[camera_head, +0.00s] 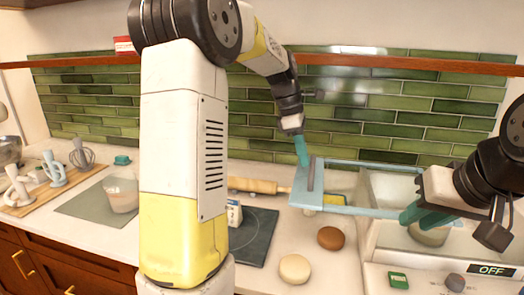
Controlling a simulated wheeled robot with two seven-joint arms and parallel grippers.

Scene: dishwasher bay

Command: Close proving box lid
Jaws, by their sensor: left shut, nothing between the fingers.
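The proving box (388,238) stands at the right of the counter, with clear walls and an OFF display on its front. Its lid (375,211) is a light blue frame with a clear middle.
A bowl (428,237) shows inside the box. A pale bun (295,269) and a brown bun (331,238) lie in front of the lid. A rolling pin (254,186) lies behind a dark mat (257,238). A measuring jug (121,192) stands left.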

